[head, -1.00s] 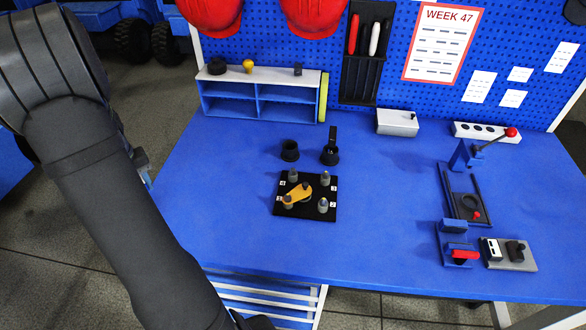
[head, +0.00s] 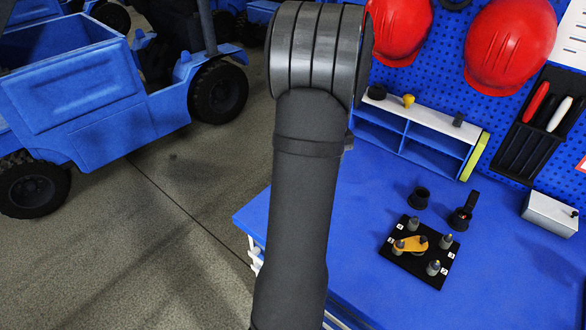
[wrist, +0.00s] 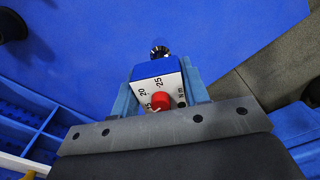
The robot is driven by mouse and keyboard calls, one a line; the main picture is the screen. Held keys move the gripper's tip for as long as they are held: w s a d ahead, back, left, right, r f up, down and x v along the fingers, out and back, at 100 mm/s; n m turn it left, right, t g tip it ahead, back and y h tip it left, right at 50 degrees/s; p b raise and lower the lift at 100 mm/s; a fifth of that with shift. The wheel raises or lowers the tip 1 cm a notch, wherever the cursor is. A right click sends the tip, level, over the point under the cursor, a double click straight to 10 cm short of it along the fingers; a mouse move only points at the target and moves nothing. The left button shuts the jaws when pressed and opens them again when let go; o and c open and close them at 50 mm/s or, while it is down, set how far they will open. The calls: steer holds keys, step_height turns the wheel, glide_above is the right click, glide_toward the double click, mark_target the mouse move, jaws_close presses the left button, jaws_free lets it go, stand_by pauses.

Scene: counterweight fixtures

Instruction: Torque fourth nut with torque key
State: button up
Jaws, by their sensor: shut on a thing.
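My gripper (wrist: 162,84) is shut on the torque key (wrist: 150,69) in the wrist view. The key is a blue block with a white dial face, a red knob and a metal socket tip pointing away from me. The tip is over plain blue table, apart from any nut. In the head view the black fixture plate (head: 432,276) carries several grey studs with nuts, among them a front one (head: 433,268) and a back one (head: 446,241). A yellow piece (head: 412,244) lies across the plate's left part. My gripper is out of the head view; only my arm shows.
Two black cups (head: 420,197) (head: 461,218) stand behind the plate. A shelf unit (head: 420,150) and a white box (head: 549,213) stand at the back of the blue table (head: 350,220). A blue vehicle (head: 110,90) is on the floor at left.

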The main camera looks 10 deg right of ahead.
steer(key=s+d+r+n, duration=0.1)
steer(key=s+d+r, duration=0.1)
steer(key=s+d, duration=0.45)
steer(key=s+d+r+n, duration=0.2)
steer(key=s+d, duration=0.1)
steer(key=d, duration=0.6)
steer(key=s+d+r+n, duration=0.1)
steer(key=s+d+r, duration=0.2)
steer(key=s+d, duration=0.35)
steer(key=shift+w+d+f, duration=0.25)
steer(key=shift+f, duration=0.6)
steer(key=shift+w+d+f, duration=0.25)
steer(key=shift+w+f, duration=0.05)
steer(key=shift+f, duration=0.6)
steer(key=shift+w+d+f, duration=0.25)
steer(key=shift+f, duration=0.6)
steer(key=shift+f, duration=1.65)
steer(key=shift+m, duration=0.3)
steer(key=m, duration=0.4)
steer(key=shift+m, duration=1.1)
